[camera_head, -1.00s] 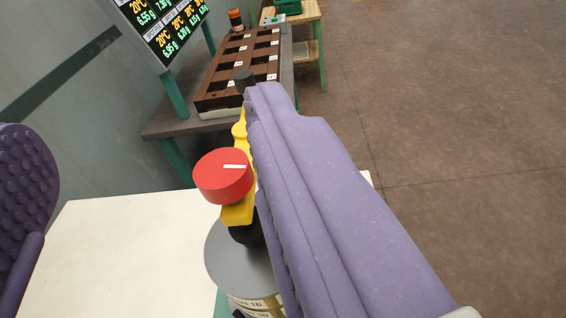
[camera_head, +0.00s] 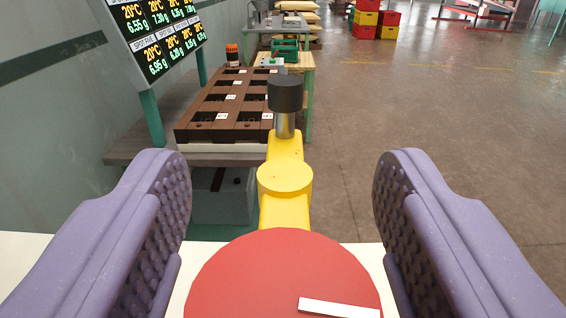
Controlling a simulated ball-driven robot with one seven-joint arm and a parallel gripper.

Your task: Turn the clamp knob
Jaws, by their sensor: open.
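The clamp knob (camera_head: 265,276) is a large red disc with a white mark at its lower right. It sits low in the middle of the view, cut off by the bottom edge. A yellow clamp arm (camera_head: 285,178) runs away behind it to a dark cylindrical tip (camera_head: 285,95) on a metal stem. My gripper (camera_head: 282,215) is open, with one purple studded finger on each side of the knob. Neither finger visibly touches it. The grey round base under the clamp is hidden now.
A white table top (camera_head: 20,255) shows beneath. Behind stand a brown compartment tray (camera_head: 200,134) on a grey bench (camera_head: 130,150) and a display board (camera_head: 150,35) on green legs. Red and yellow crates (camera_head: 365,18) stand far back. The floor at right is clear.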

